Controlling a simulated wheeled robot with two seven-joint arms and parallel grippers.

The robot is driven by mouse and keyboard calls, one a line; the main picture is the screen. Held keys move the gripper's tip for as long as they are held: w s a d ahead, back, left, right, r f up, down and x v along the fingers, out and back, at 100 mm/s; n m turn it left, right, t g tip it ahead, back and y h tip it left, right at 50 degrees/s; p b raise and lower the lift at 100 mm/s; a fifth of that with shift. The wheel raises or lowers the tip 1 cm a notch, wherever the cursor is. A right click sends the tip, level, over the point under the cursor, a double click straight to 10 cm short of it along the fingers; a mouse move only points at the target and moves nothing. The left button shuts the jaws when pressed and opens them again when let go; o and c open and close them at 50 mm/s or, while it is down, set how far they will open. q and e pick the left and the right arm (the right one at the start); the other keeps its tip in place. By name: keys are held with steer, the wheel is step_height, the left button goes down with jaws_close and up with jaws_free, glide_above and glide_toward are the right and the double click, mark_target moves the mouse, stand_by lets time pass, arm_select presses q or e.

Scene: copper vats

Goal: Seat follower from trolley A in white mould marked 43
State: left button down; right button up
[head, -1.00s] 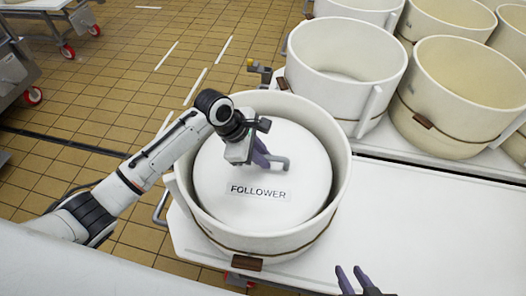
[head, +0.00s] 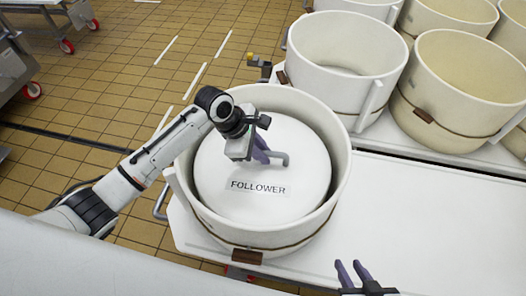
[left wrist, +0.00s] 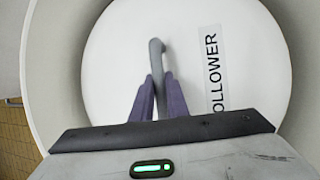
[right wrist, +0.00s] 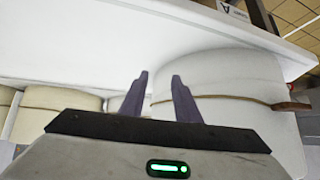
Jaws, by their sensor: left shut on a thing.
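The follower (head: 235,205) is a white disc with a bar handle (head: 280,160) and a "FOLLOWER" label. It lies inside the rim of a white mould (head: 338,190) with a brown band; a gap shows around it. Whether it rests on anything inside is hidden. My left gripper (head: 262,150) is shut on the handle, as the left wrist view (left wrist: 160,85) also shows. No number 43 can be read on the mould. My right gripper (head: 352,266) is open and empty in front of the mould, right of it; its fingers stand apart in the right wrist view (right wrist: 159,78).
The mould stands on a white surface (head: 430,220) that is clear on its right. Several other white and cream vats (head: 345,70) stand behind. A plate marked "A" (right wrist: 226,9) shows in the right wrist view. A metal trolley (head: 45,20) with red wheels is far left.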

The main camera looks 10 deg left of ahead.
arm_select(q)
steer(key=shift+w+d+f, duration=0.1)
steer(key=shift+w+f, duration=0.05)
steer(key=shift+f, duration=0.4)
stand_by(0.8)
steer(key=c, duration=1.6)
jaws_free()
steer(key=shift+c, duration=0.2)
steer(key=shift+s+f, duration=0.25)
steer(key=shift+f, duration=0.05)
steer(key=v, duration=1)
steer(key=shift+r+p, duration=0.3)
steer(key=shift+r, duration=0.1)
steer(key=shift+f, duration=0.1)
